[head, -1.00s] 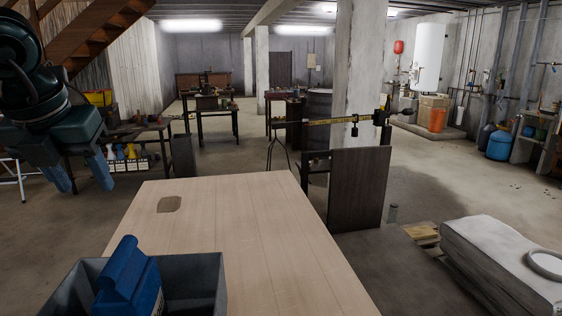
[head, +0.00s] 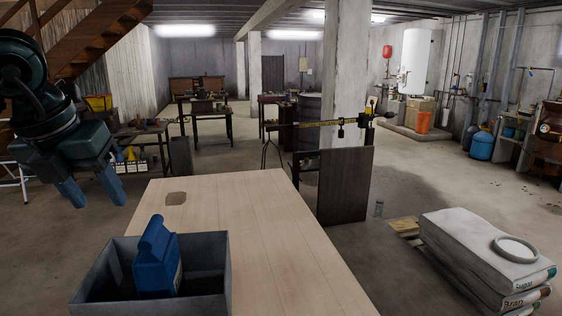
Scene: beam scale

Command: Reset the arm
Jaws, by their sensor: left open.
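My left gripper (head: 92,190) is in the head view at the left, its two blue fingers spread apart with nothing between them. It hangs in the air to the left of the wooden table (head: 240,215), clear of its edge. My right gripper is not in view. A blue carton or bag (head: 157,260) stands in a grey open bin (head: 205,285) at the near end of the table. The beam scale (head: 320,123), with a yellow beam and a dark upright panel (head: 345,187), stands beyond the table's far right corner.
A brown patch (head: 176,198) lies on the otherwise clear tabletop. Stacked sacks (head: 470,250) with a white ring (head: 516,249) on top are at the right. A concrete pillar (head: 345,80) rises behind the scale. Open floor (head: 440,185) lies between the scale and the right wall.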

